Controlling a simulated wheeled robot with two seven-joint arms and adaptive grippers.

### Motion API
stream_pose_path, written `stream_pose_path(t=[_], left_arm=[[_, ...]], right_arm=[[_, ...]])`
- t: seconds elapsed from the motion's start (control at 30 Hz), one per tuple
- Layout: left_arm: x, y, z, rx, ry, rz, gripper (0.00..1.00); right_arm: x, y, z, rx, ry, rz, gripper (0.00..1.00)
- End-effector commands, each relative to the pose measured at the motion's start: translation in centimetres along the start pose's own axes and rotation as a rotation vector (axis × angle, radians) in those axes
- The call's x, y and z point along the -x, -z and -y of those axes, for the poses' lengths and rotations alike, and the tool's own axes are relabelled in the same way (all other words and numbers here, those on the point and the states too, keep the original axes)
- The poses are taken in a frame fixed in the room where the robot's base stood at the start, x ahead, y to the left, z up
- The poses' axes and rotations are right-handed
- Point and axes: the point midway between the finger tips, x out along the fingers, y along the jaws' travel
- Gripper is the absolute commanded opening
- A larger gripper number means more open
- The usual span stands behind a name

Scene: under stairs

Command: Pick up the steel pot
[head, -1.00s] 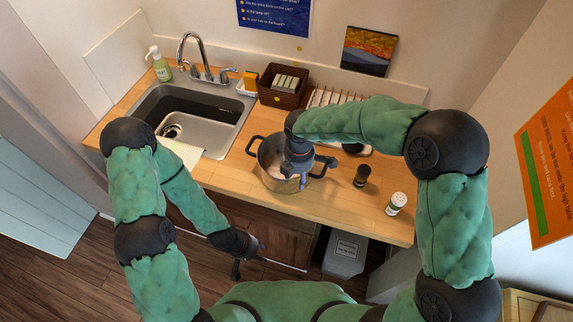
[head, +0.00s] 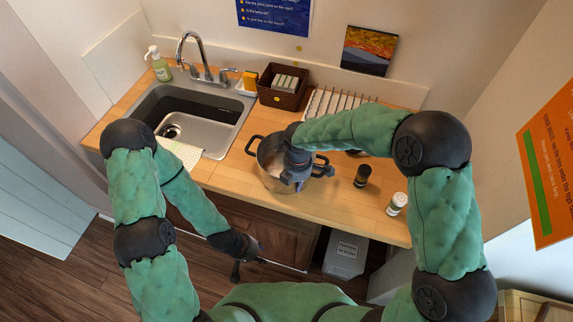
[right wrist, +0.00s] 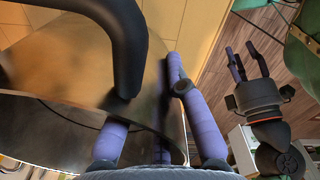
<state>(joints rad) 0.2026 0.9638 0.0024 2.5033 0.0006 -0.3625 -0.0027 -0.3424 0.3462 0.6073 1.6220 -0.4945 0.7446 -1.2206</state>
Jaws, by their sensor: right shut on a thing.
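The steel pot (head: 266,168), with dark handles, stands upright on the wooden counter near its front edge. My right gripper (head: 297,186) is at the pot's right front side, pointing down, and covers part of the pot. In the right wrist view, the purple fingers lie on both sides of the pot's wall (right wrist: 148,105), beside a dark handle (right wrist: 127,50); the gripper is shut on the pot. My left gripper (head: 247,268) hangs low in front of the cabinet, away from the pot. Its fingers are apart and empty, as the right wrist view (right wrist: 247,60) also shows.
The sink (head: 200,105) lies left of the pot, with a cloth (head: 183,151) at its front edge. A brown basket (head: 284,92) and a dish rack (head: 335,100) stand behind. A dark shaker (head: 362,176) and a white-topped shaker (head: 396,204) stand right of the pot.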

Motion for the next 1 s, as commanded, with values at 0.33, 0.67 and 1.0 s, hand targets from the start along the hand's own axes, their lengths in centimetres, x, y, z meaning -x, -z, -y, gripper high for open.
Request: stream_pose_path(t=[0.33, 0.67, 1.0], left_arm=[[0.1, 0.0, -0.1, 0.000, 0.000, 0.000, 0.40], [1.1, 0.0, -0.4, 0.000, 0.000, 0.000, 0.40], [1.7, -0.1, -0.6, 0.000, 0.000, 0.000, 0.40]], right_arm=[[0.6, 0.0, 0.2, 0.000, 0.006, 0.001, 0.00], [6.5, 1.4, 2.3, 0.002, -0.001, 0.002, 0.00], [11.1, 4.8, 8.1, 0.004, 0.000, 0.001, 0.00]])
